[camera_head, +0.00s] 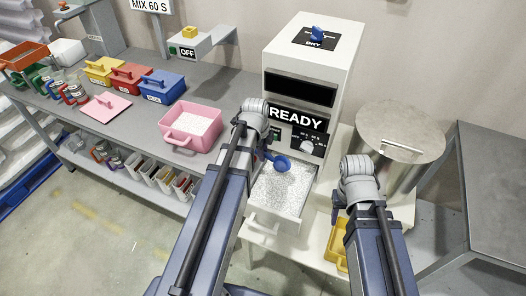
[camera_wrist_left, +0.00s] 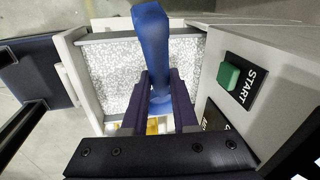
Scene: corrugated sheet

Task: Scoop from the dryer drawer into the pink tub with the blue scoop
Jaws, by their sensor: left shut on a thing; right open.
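The dryer drawer (camera_head: 262,222) is pulled out below the white dryer and holds pale speckled granules. It also shows in the left wrist view (camera_wrist_left: 95,38). My left gripper (camera_head: 268,154) is shut on the handle of the blue scoop (camera_head: 282,163), above the back of the drawer. In the left wrist view the scoop (camera_wrist_left: 154,45) stands out between the two fingers (camera_wrist_left: 160,105); what its bowl holds cannot be seen. The pink tub (camera_head: 178,139) stands on the grey bench to the left, with white material inside. My right gripper (camera_head: 338,207) is open, right of the drawer, partly hidden by its arm.
The dryer (camera_head: 312,75) reads READY; its green START button (camera_wrist_left: 229,76) is close to my left gripper. A pink lid (camera_head: 105,107) and blue, red and yellow tubs are on the bench. A yellow container (camera_head: 341,240) and a metal drum (camera_head: 400,130) are at right.

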